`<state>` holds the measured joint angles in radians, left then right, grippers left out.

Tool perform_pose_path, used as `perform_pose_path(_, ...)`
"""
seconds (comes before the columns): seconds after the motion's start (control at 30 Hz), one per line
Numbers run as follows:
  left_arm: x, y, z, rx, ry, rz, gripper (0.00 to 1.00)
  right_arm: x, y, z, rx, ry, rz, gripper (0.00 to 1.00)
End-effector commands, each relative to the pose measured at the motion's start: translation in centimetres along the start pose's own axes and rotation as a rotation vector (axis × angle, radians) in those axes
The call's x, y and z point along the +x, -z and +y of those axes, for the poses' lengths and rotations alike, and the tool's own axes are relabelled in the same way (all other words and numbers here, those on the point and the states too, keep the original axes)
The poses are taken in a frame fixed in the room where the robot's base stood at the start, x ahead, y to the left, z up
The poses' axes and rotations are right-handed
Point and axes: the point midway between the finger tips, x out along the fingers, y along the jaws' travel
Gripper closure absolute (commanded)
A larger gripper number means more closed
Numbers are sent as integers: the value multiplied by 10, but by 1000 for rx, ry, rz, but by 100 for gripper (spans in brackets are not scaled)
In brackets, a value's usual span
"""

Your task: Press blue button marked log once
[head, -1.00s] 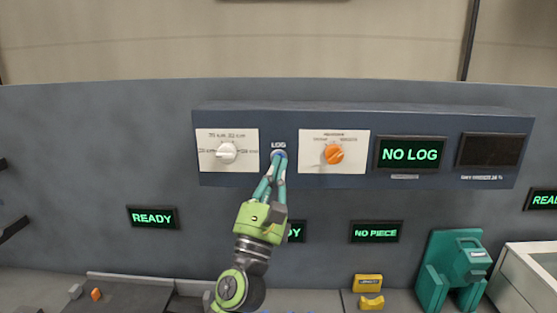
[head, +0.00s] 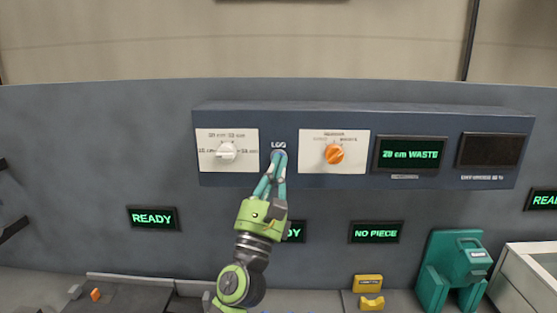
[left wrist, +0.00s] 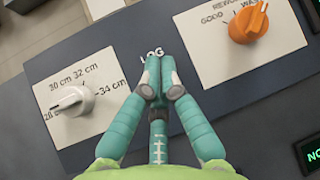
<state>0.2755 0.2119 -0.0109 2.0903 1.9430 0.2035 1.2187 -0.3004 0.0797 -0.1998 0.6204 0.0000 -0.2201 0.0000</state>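The LOG label (head: 278,145) is on the dark blue control panel (head: 430,113), between a white dial and an orange dial. My left gripper (head: 279,156) is shut with its fingertips together right under this label, at the button's place. In the left wrist view the fingertips (left wrist: 158,80) also meet just below the LOG label (left wrist: 152,53). The tips cover the blue button, so how far it is pressed cannot be told. My right gripper is not in view.
The white dial (head: 226,152) and orange dial (head: 334,154) are close on either side of the fingers. A dark blank display (head: 489,150) is at the panel's right. Below are READY (head: 152,217) and NO PIECE (head: 376,232) signs and a teal device (head: 437,285).

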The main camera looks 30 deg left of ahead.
Motion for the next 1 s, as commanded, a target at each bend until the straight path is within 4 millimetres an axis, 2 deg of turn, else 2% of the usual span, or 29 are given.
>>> perform_pose_path(0.43, 1, 0, 1, 0, -1, 0, 100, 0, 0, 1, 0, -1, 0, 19)
perform_pose_path(1.0, -10, -9, -4, 0, 0, -1, 100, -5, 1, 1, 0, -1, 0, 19)
